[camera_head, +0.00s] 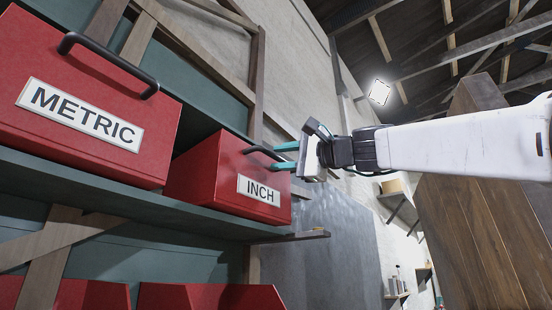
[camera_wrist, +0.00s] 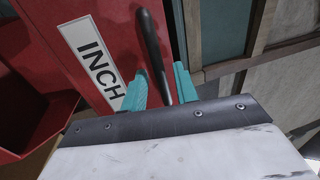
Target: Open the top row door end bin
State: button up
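The red bin labelled INCH (camera_head: 215,180) sits at the right end of the upper shelf, with a dark bar handle (camera_head: 264,153) on its front. In the wrist view its red front (camera_wrist: 105,25) and upright dark handle (camera_wrist: 152,45) are close. My gripper (camera_head: 279,156) is at the handle, its teal fingers on either side of the bar. In the wrist view the fingers (camera_wrist: 160,88) are apart, with narrow gaps visible beside the handle. Contact with the bar is not clear. The red bin labelled METRIC (camera_head: 75,85) is to the left on the same shelf.
The green shelf board (camera_head: 120,195) runs beneath both bins, with timber braces (camera_head: 55,245) around it. More red bins (camera_head: 210,297) show on the row below. A wooden panel (camera_head: 480,190) stands at the right. Open space lies before the grey wall.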

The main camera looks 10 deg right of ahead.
jog(key=shift+x, duration=1.05)
grip_shut()
jog(key=shift+s+d+f, duration=0.1)
jog(key=shift+s, duration=0.05)
jog(key=shift+s+d+f, duration=0.35)
jog(key=shift+s+d, duration=0.15)
jog(key=shift+d, duration=0.05)
jog(key=s+d+f, duration=0.3)
jog(key=f, duration=0.1)
jog(key=shift+s+d+f, duration=0.2)
jog(key=shift+d+f, duration=0.05)
jog(key=shift+f, duration=0.05)
